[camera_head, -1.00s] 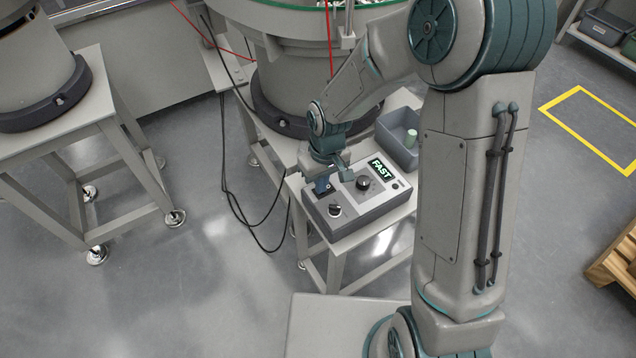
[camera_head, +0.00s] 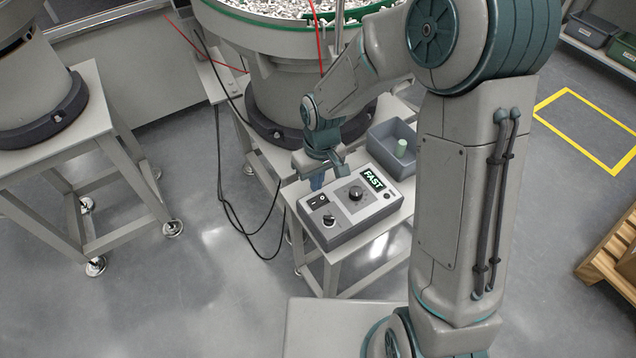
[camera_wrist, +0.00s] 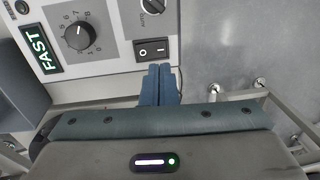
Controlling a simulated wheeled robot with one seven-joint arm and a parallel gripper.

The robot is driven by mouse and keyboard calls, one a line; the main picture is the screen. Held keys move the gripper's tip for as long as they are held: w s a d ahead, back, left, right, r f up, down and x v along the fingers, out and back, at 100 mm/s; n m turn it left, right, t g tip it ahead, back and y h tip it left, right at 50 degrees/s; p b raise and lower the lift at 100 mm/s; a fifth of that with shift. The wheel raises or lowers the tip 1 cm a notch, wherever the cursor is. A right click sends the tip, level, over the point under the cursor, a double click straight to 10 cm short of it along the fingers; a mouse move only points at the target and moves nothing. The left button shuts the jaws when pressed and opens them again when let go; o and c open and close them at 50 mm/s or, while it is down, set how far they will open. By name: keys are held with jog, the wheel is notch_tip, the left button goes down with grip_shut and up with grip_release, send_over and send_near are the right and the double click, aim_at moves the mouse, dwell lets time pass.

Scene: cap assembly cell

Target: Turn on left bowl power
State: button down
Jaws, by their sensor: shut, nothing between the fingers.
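A grey control box (camera_head: 352,222) stands on a stand in front of the middle bowl feeder (camera_head: 290,50). Its black rocker power switch (camera_head: 318,201), marked O and I, is also in the wrist view (camera_wrist: 151,50). I cannot tell which side of the rocker is pressed. A lit display (camera_head: 373,177) reads FAST. My gripper (camera_head: 317,184) is at the box's far left edge, just beyond the switch. In the wrist view its blue fingers (camera_wrist: 160,72) are together and empty, with their tips close to the switch; I cannot tell whether they touch the box.
The box has a large numbered knob (camera_head: 355,193) and a smaller AUTO knob (camera_head: 329,219). A grey bin (camera_head: 372,152) with a pale green piece stands behind it. Black cables (camera_head: 222,190) hang left of the stand. Another feeder (camera_head: 30,95) stands at the far left.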

notch_tip(320, 180, up, 9)
jog(key=shift+s+a+f, duration=0.2)
jog(key=shift+s+a, duration=0.15)
jog(key=shift+a, duration=0.1)
jog(key=s+d+r+m+t+p, duration=0.1)
jog(key=s+d+r+m+p, duration=0.1)
jog(key=s+d+r, duration=0.4)
jog(key=s+d+r+m+t+p, duration=0.2)
jog(key=s+d+r+m, duration=0.3)
jog(key=d, duration=0.7)
notch_tip(320, 180, up, 3)
jog(key=shift+s+d+f+h+p, duration=0.15)
jog(key=shift+s+d+h+p, duration=0.2)
jog(key=shift+s, duration=0.5)
